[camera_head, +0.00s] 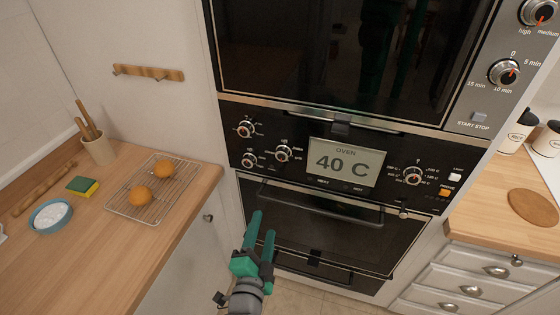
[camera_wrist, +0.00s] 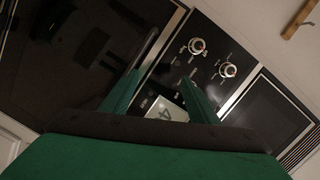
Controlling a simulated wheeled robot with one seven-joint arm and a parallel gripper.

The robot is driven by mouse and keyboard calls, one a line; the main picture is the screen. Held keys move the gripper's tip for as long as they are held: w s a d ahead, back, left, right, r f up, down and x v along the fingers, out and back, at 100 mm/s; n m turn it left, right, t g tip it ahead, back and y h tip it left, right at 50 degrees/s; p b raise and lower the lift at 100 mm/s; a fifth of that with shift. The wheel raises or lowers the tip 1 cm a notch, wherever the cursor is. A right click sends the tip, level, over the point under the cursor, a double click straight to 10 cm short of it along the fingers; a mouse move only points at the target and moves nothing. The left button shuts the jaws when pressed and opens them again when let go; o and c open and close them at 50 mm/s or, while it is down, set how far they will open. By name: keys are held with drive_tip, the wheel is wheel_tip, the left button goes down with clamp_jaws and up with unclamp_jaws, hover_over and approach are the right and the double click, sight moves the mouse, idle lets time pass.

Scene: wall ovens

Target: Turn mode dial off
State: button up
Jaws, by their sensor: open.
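The oven control panel (camera_head: 350,130) is black with a lit display (camera_head: 346,161) reading "OVEN 40 C". Three silver dials sit left of the display: an upper one (camera_head: 244,129), a lower one (camera_head: 249,159) and one nearer the display (camera_head: 284,153). Another dial (camera_head: 412,176) sits right of it, ringed by temperature marks. I cannot read which is the mode dial. My green gripper (camera_head: 262,228) is open and empty, below the panel near the oven door, touching no dial. The wrist view shows two dials (camera_wrist: 197,46) (camera_wrist: 228,70) beyond the fingers; the display is partly hidden.
The oven door handle (camera_head: 320,203) juts out below the panel. A microwave (camera_head: 330,50) with its own dials (camera_head: 505,73) is above. A left counter (camera_head: 100,240) holds a rack (camera_head: 160,178) with buns, a bowl (camera_head: 50,215) and a sponge (camera_head: 83,187).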

sight(281, 157)
drive_tip(key=w+d+r+m+h, duration=0.1)
drive_tip(key=w+r+m+h, duration=0.15)
drive_tip(key=r, duration=0.25)
drive_tip(key=w+r+m+h, duration=0.1)
drive_tip(key=w+r+m, duration=0.25)
drive_tip(key=r, duration=0.25)
drive_tip(key=shift+m+t, duration=0.3)
drive_tip(key=shift+m, duration=0.2)
drive_tip(key=x, duration=1)
drive_tip(key=shift+w+d+f, duration=0.15)
drive_tip(key=shift+w+d, duration=0.05)
drive_tip(key=shift+w, duration=0.15)
drive_tip(key=shift+a, duration=0.1)
drive_tip(key=shift+s, duration=0.1)
drive_tip(key=c, duration=1)
